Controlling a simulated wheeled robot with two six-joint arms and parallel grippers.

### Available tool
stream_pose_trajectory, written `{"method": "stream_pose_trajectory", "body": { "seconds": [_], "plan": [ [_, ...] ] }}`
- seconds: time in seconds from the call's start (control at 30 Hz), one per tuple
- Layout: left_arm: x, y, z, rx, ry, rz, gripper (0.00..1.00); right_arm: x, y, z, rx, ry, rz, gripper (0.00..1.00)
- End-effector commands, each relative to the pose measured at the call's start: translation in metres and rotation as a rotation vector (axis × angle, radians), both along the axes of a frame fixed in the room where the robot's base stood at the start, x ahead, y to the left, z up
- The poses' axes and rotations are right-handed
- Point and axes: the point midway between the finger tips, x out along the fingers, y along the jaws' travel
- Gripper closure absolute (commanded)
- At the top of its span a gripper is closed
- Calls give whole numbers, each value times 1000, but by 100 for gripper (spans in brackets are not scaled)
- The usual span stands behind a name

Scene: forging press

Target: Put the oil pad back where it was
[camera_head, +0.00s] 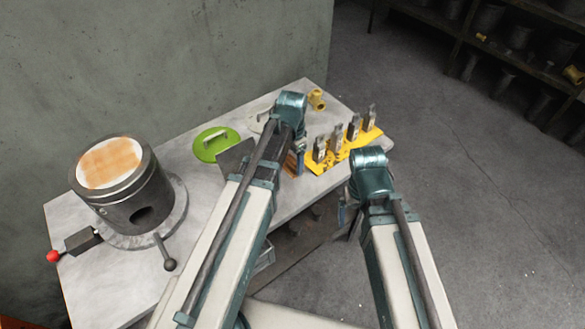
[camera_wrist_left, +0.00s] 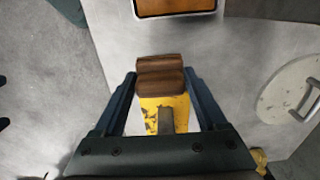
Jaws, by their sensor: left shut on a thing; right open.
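The oil pad (camera_wrist_left: 160,75), a brown rounded double block, is between the fingertips of my left gripper (camera_wrist_left: 160,88) in the left wrist view. This gripper is shut on it. In the head view my left gripper (camera_head: 296,155) is over the table near its front edge, and part of the brown pad (camera_head: 292,163) shows below it. A tray with a pale rim and brown inside (camera_wrist_left: 176,13) is cut off at the top of the wrist view, apart from the pad. My right gripper (camera_head: 347,215) is open and empty, off the table's front edge.
A yellow rack (camera_head: 345,148) with several grey tools stands right of my left gripper. A brass fitting (camera_head: 317,99), a pale lid (camera_wrist_left: 290,88) and a green lid (camera_head: 214,143) are on the table (camera_head: 85,275). A round furnace-like pot (camera_head: 135,195) stands left.

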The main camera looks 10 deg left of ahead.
Motion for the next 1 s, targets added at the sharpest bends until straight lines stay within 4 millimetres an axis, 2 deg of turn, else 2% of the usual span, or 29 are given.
{"method": "stream_pose_trajectory", "body": {
  "seconds": [0.03,0.17,0.63,0.67,0.7,0.8,1.0],
  "plan": [
    [-2,2,-18,0,1,0,70,0,0,-18,0,0,0,0],
    [-3,6,-33,0,1,-1,70,0,0,-33,0,0,0,0],
    [-3,7,-37,1,1,-3,70,0,0,-37,0,0,0,0],
    [-3,7,-36,1,1,-3,22,0,0,-36,0,0,0,0],
    [-3,7,-35,1,1,-3,15,0,0,-35,0,0,0,0],
    [-3,7,-35,1,1,-3,0,0,0,-35,0,0,0,0],
    [-3,7,-35,1,1,-3,0,0,0,-35,0,0,0,0]
  ]
}}
